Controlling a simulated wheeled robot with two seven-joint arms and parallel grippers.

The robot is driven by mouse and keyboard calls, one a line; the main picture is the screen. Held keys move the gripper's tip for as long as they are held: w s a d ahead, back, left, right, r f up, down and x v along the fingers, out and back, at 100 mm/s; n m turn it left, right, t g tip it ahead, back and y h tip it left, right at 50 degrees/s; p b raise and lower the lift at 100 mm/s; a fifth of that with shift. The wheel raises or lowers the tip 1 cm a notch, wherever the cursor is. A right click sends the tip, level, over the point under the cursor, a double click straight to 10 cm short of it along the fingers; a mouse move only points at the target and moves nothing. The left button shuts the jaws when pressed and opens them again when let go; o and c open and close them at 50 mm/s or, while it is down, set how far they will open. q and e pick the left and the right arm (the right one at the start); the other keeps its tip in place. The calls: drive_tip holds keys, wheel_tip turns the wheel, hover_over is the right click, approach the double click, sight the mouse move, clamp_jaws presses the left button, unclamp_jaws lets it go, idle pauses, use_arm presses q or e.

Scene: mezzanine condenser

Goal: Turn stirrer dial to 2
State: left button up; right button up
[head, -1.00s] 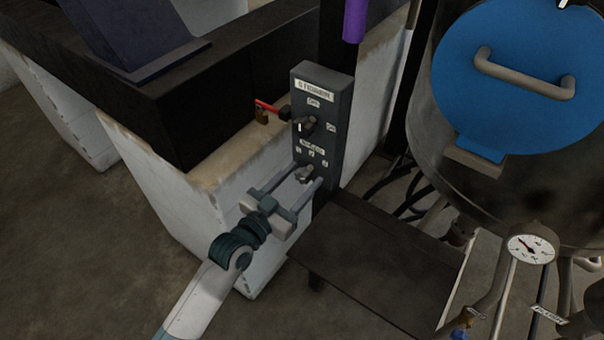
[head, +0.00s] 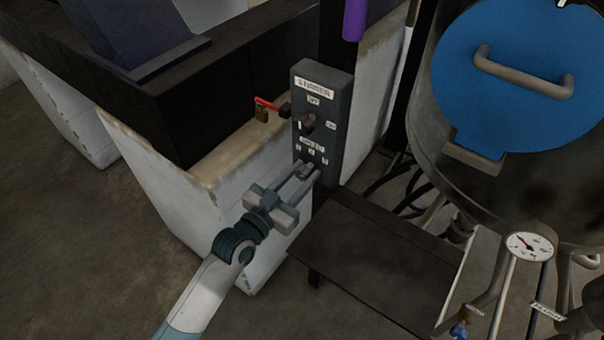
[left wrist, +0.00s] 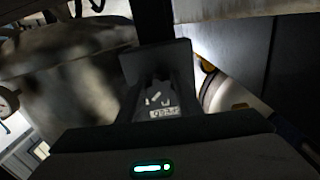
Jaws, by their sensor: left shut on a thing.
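The stirrer box (head: 338,95) is a dark grey upright panel labelled STIRRER, in the middle of the head view. A switch knob (head: 305,123) sits on its upper half. The stirrer dial (head: 307,170) is low on the panel, under a small label and a row of number marks too small to read surely. My left gripper (head: 311,172) reaches it from the lower left, its two fingers closed in on the dial, which they partly hide. In the left wrist view the panel (left wrist: 158,60) shows upside down and dark, with the dial hidden. My right gripper is not in view.
A dark platform (head: 370,260) lies below right. A vessel with a blue lid (head: 520,110) and a gauge (head: 530,246) stand at the right. A white wall block (head: 180,190) is behind my left arm.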

use_arm(q)
drive_tip(key=n+p, duration=0.1)
drive_tip(key=n, duration=0.3)
drive_tip(key=shift+d+r+n+p, duration=0.1)
drive_tip(key=shift+n+p, duration=0.2)
drive_tip(key=shift+p, duration=0.05)
drive_tip(key=n+p, duration=0.1)
drive_tip(key=n, duration=0.3)
drive_tip(key=shift+n, duration=0.4)
drive_tip(key=o, duration=1)
drive_tip(key=shift+o, duration=0.2)
drive_tip(key=shift+s, duration=0.1)
